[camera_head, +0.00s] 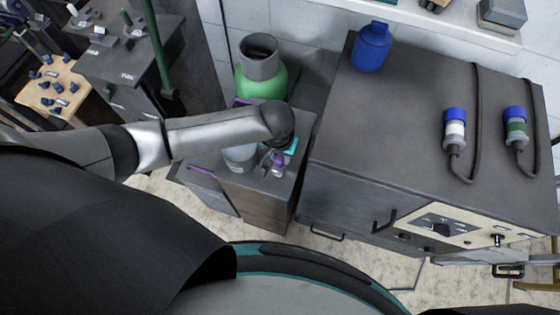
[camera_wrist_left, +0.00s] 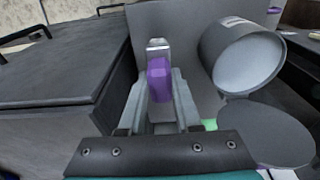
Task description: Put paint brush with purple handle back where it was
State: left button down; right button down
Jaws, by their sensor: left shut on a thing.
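My left gripper (camera_head: 277,166) reaches over the small grey cabinet between the gas bottle and the large workbench. In the left wrist view my left gripper (camera_wrist_left: 158,100) is shut on the paint brush (camera_wrist_left: 158,80), whose purple handle has a pale silvery end pointing away from the wrist. The brush's purple also shows small in the head view (camera_head: 279,161). Its bristles cannot be made out. A grey cylindrical container (camera_head: 240,157) stands left of the gripper on the cabinet top; the wrist view shows a grey open container (camera_wrist_left: 248,57) right of the brush, apart from it. My right gripper is not in view.
The small cabinet (camera_head: 243,192) has a purple handle on its side. A green gas bottle (camera_head: 265,83) stands behind it. The large workbench (camera_head: 405,105) on the right holds a blue bottle (camera_head: 371,46) and two corded blue-capped tools. Its middle is clear.

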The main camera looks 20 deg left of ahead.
pick_arm(q)
jog(key=shift+f+b, duration=0.5)
jog(key=shift+f, duration=1.3)
jog(key=shift+f, duration=0.15)
jog(key=c, duration=0.6)
grip_release()
jog(key=r+p, duration=0.1)
jog(key=r, duration=0.3)
jog(key=s+r+p, duration=0.1)
jog(key=r, duration=0.3)
jog(key=r+p, duration=0.1)
jog(key=r, duration=0.3)
jog(key=shift+s+r+p, duration=0.15)
jog(key=shift+s+p, duration=0.15)
